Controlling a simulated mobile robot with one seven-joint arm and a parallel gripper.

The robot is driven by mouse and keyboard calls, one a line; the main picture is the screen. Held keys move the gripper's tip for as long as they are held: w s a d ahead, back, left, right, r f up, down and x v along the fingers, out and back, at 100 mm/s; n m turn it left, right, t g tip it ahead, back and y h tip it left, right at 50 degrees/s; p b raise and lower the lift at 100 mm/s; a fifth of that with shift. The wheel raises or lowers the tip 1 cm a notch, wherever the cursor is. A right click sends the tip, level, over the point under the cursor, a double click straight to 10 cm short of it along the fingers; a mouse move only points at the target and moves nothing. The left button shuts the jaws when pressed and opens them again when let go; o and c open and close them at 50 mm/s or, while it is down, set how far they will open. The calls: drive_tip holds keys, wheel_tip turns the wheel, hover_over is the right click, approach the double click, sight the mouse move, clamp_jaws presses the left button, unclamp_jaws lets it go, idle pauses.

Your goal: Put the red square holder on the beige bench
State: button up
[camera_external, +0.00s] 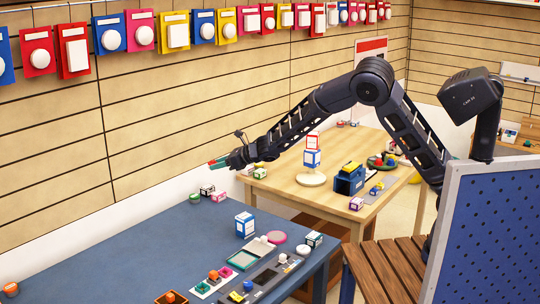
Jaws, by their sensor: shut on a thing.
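My gripper (216,162) is at the far left end of my outstretched arm, near the wall and above the back of the blue table. Its jaws are shut on a small red thing, taken as the red square holder (220,160), between teal-tinted fingertips. Its square shape is too small to make out. The beige bench (280,185) is the light wooden table in the middle, to the right of my gripper. The held thing is apart from the bench top.
The blue table (130,240) holds small boxes and trays. A blue pegboard panel (490,235) stands at the right.

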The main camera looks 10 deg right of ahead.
drive_tip(key=s+a+n+g, duration=0.2)
drive_tip(key=s+a, duration=0.7)
drive_tip(key=s, duration=0.4)
drive_tip(key=n+g+y, duration=0.1)
drive_tip(key=n+g, duration=0.1)
drive_tip(key=g, duration=0.1)
hover_over(185, 268)
wheel_tip(185, 268, down, 25)
drive_tip(key=shift+w+f, duration=0.1)
drive_tip(key=shift+f, duration=0.1)
drive_tip(key=shift+f, duration=0.2)
drive_tip(key=o, duration=1)
drive_tip(key=shift+c, duration=0.2)
drive_tip(key=shift+r, duration=0.25)
drive_tip(key=v, duration=1.2)
